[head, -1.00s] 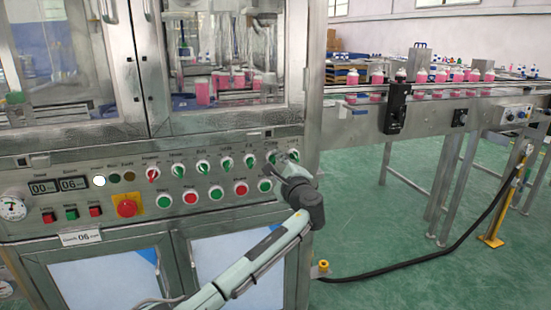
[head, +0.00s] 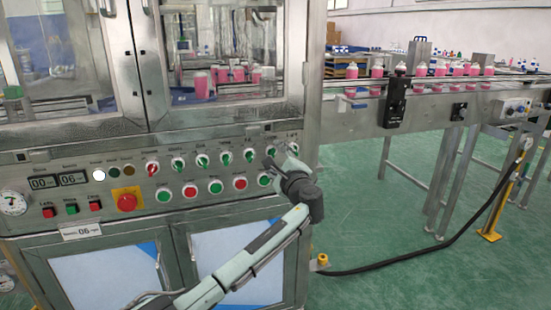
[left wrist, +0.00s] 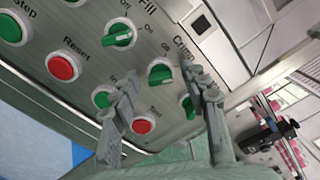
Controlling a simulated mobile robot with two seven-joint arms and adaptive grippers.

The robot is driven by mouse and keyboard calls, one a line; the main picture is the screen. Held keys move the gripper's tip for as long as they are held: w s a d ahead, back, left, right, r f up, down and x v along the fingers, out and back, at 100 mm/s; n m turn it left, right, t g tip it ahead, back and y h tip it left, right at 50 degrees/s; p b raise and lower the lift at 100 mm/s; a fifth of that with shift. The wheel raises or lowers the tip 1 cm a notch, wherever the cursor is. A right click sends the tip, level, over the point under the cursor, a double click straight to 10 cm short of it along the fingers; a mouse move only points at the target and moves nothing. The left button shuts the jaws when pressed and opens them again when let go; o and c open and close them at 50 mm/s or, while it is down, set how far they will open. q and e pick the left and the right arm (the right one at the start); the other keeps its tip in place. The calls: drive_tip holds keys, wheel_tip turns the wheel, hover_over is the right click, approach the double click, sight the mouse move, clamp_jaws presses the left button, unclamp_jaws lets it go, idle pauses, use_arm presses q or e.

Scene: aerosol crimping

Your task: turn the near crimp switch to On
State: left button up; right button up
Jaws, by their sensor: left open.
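The crimp switch (left wrist: 160,73) is a green knob below a partly hidden "Crim…" label in the left wrist view. In the head view, it appears to be the green knob (head: 271,152) near the right end of the upper switch row. My left gripper (head: 279,166) is at the panel, just below that knob. In the left wrist view, my left gripper (left wrist: 160,88) is open, with one finger on each side of the switch and nothing held. I cannot tell whether either finger touches it. My right gripper is not in view.
Another green knob (left wrist: 188,107) is partly hidden behind the right finger. A green button (left wrist: 103,97) is partly covered by the left finger, and a red button (left wrist: 143,125) lies between the fingers. A conveyor with pink bottles (head: 420,68) runs to the right.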

use_arm(q)
drive_tip(key=v, duration=1.2)
drive_tip(key=shift+s, duration=0.1)
